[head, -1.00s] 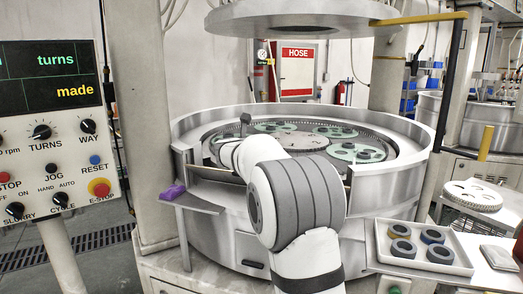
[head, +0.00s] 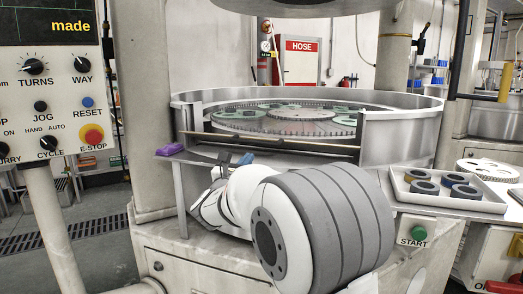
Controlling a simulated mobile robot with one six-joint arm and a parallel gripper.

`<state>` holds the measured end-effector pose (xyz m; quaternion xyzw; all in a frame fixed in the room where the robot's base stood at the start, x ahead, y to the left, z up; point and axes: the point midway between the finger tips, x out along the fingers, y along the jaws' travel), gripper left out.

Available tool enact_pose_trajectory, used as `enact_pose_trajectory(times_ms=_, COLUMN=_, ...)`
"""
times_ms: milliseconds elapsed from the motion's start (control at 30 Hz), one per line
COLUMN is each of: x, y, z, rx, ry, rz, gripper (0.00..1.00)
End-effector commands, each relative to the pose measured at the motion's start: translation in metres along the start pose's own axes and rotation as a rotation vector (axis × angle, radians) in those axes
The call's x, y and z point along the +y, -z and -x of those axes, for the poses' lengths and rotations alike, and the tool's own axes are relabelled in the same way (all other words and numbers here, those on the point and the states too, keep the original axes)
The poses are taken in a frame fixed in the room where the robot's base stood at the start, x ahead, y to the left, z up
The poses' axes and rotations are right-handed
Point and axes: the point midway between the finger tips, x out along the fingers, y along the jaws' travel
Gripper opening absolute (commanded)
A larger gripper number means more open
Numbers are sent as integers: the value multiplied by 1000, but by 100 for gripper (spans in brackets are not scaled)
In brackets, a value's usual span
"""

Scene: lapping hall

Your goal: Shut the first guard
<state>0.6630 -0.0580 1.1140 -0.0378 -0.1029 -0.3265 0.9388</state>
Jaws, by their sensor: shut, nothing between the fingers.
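The lapping machine's round steel tub (head: 405,135) stands ahead, with a gap in its front wall. A dark horizontal bar (head: 270,140) spans this gap, and the geared plate and green carriers (head: 240,116) show above and behind it. The bar looks like part of the front guard, which appears down and open; my arm hides much of what is below. My gripper (head: 235,158) is shut and empty, small and partly hidden behind my wrist. It is in front of and below the bar, near the left part of the gap. I cannot tell whether it touches anything.
A purple block (head: 170,149) lies on the ledge at the tub's left. A control panel (head: 45,90) stands at the left. At right are a tray (head: 405,197) of dark rings, a white toothed disc (head: 488,169) and a green START button (head: 419,233).

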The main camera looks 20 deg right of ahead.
Motion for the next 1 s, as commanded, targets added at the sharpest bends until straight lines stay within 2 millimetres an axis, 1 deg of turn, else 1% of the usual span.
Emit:
enact_pose_trajectory(times_ms=67, x=0, y=2, z=1, rx=-8, ry=-3, rz=-4, gripper=0)
enact_pose_trajectory(times_ms=133, x=0, y=1, z=-3, rx=-10, ry=-4, rz=-4, gripper=0)
enact_pose_trajectory(times_ms=233, x=0, y=0, z=-17, rx=-10, ry=-1, rz=-3, gripper=0)
enact_pose_trajectory(times_ms=633, x=-1, y=0, z=-100, rx=-8, ry=0, rz=-2, gripper=0)
enact_pose_trajectory(times_ms=700, x=-1, y=-11, z=-108, rx=-11, ry=-1, rz=-4, gripper=0)
enact_pose_trajectory(times_ms=800, x=-1, y=-20, z=-117, rx=-10, ry=-1, rz=-3, gripper=0)
enact_pose_trajectory(times_ms=1000, x=-1, y=-28, z=-126, rx=-8, ry=-2, rz=-2, gripper=0)
